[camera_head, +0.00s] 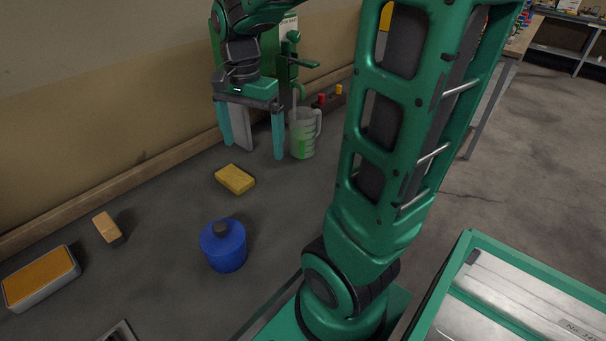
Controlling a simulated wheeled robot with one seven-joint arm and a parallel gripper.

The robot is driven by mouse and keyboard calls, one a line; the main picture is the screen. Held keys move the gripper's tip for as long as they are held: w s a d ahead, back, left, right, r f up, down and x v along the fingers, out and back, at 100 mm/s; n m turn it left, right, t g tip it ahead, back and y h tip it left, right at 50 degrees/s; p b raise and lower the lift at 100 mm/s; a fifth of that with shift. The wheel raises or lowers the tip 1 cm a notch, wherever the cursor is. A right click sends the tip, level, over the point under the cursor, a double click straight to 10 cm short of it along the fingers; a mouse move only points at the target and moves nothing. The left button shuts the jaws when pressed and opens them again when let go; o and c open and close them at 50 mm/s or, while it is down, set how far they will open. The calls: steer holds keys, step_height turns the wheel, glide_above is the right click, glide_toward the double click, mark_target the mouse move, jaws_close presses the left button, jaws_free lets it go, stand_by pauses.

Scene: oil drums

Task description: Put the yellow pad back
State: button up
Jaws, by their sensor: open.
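The yellow pad (235,179) lies flat on the dark grey surface, left of the middle, with nothing on it. My gripper (253,149) points down just beyond the pad in the picture, a little to the right. Its two teal fingers are wide apart. A pale grey flat piece shows between them, and I cannot tell its exact depth; no pad is between the fingers. A shallow pale box (41,279) with an orange-yellow top lies at the lower left; I cannot tell whether that top is a lid or contents.
A clear jug (303,134) with green liquid stands close right of my gripper. A blue container (223,246) with a dark cap stands in front of the pad. A tan block (108,228) lies left. A green stand (287,62) is behind my gripper. The wall runs along the left.

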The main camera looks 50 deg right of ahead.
steer(key=s+d+f+n, duration=0.1)
steer(key=s+n, duration=0.3)
steer(key=s, duration=0.4)
steer(key=s+d+f+n, duration=0.1)
steer(key=s+n, duration=0.3)
steer(key=s, duration=0.5)
steer(key=shift+f, duration=0.8)
